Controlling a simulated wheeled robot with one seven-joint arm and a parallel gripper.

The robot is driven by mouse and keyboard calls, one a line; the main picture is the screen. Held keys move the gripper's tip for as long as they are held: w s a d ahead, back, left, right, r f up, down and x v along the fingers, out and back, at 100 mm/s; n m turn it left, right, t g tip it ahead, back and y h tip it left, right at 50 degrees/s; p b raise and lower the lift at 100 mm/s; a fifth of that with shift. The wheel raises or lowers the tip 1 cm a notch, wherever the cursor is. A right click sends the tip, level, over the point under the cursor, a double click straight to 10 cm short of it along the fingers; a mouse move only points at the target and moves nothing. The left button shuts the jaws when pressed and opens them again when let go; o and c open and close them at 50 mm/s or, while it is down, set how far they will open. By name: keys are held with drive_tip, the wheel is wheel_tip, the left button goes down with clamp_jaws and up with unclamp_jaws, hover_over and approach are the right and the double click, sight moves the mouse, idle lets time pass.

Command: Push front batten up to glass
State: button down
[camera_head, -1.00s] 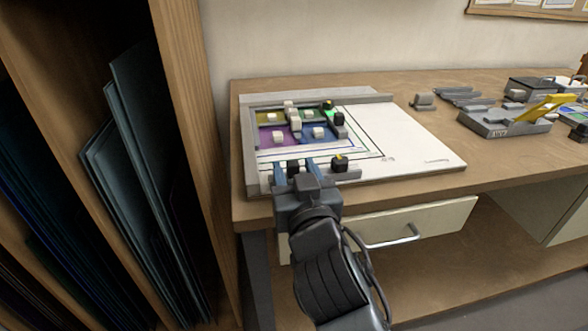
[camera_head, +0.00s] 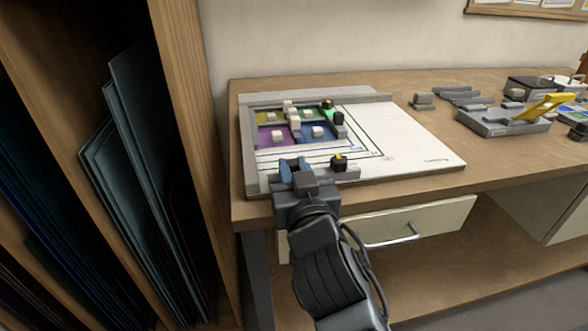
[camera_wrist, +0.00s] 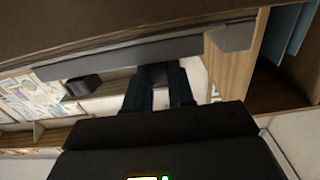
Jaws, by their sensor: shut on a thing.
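The front batten (camera_head: 348,175) is a grey bar along the front of the white board (camera_head: 415,145). A black knob with a yellow mark (camera_head: 338,161) stands at its right part. My gripper (camera_head: 294,165) is shut on the batten's left black knob, which its blue fingers hide in the head view. The glass panes, including a purple one (camera_head: 266,136) and a blue one (camera_head: 326,137), lie behind the batten, with a pale lined strip between. In the wrist view my gripper (camera_wrist: 159,88) shows with dark fingers, beside a grey bar and a black block (camera_wrist: 82,87).
Grey fences run along the board's back (camera_head: 310,97) and left side (camera_head: 249,150). White and black blocks stand on the panes. A grey tray with a yellow-handled tool (camera_head: 502,124) is at right. A wooden rack (camera_head: 185,100) stands close on the left.

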drive_tip(key=b+x, duration=0.1)
drive_tip(key=x, duration=0.1)
drive_tip(key=shift+w+a+f, duration=0.1)
drive_tip(key=shift+w, duration=0.3)
drive_tip(key=shift+w+a+b, duration=0.15)
drive_tip(key=shift+w+b, duration=0.15)
drive_tip(key=shift+w, duration=0.3)
drive_tip(key=c, duration=1)
unclamp_jaws()
drive_tip(key=shift+o, duration=0.2)
drive_tip(key=shift+s, duration=0.1)
drive_tip(key=shift+v, duration=3.85)
